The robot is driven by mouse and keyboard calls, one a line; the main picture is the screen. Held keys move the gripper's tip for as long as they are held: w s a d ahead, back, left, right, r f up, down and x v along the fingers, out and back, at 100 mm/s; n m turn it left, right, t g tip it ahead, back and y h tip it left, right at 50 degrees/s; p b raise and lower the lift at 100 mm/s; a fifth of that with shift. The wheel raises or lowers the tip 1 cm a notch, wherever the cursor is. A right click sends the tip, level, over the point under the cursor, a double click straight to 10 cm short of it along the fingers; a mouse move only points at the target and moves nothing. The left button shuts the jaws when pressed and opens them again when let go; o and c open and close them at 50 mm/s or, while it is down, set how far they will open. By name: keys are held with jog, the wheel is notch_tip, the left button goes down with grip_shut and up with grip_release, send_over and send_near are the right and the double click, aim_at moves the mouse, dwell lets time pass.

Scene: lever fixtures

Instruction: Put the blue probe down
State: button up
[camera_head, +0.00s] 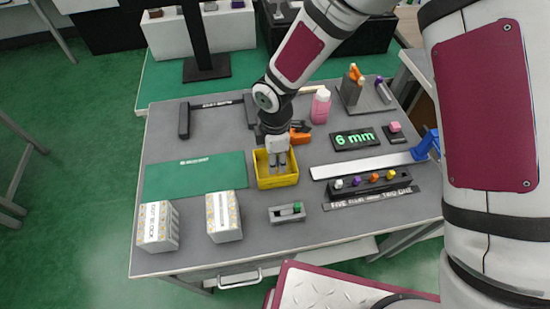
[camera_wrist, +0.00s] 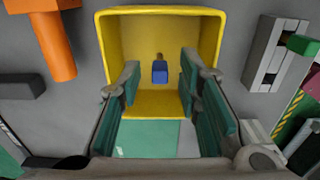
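The small blue probe (camera_wrist: 160,72), with a dark tip, lies inside the yellow bin (camera_wrist: 110,45) in the wrist view. The yellow bin (camera_head: 277,182) stands near the middle of the table in the head view; the probe cannot be made out there. My gripper (camera_head: 278,160) points down at the bin, with its fingertips at or just inside the opening. In the wrist view my gripper (camera_wrist: 160,85) is open. Its teal-padded fingers stand apart on either side of the probe, with visible gaps, and hold nothing.
A green mat (camera_head: 195,178) lies left of the bin and two white boxes (camera_head: 158,227) stand at the front left. A grey fixture with a green block (camera_head: 288,213) is in front. A dark rack with several coloured knobs (camera_head: 368,185) and a blue lever (camera_head: 425,145) are at right.

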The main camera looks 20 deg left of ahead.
notch_tip(320, 180, up, 12)
dwell(0.4)
jog(key=s+d+r+m+t+h, duration=0.1)
jog(key=d+r+m+t, duration=0.1)
jog(key=d+r+m, duration=1.15)
jog(key=s+d+r+m, duration=0.2)
jog(key=s+d+m, duration=0.1)
jog(key=s+d, duration=0.2)
jog(key=s+d+r+m+t, duration=0.1)
jog(key=s+d+r+m, duration=0.2)
jog(key=s+d, duration=0.2)
jog(key=s+d+r+m+t+y, duration=0.1)
jog(key=s+d+r+m, duration=0.2)
jog(key=s+d, duration=0.2)
jog(key=shift+d+m, duration=0.35)
jog(key=shift+d, duration=0.75)
jog(key=shift+r, duration=0.1)
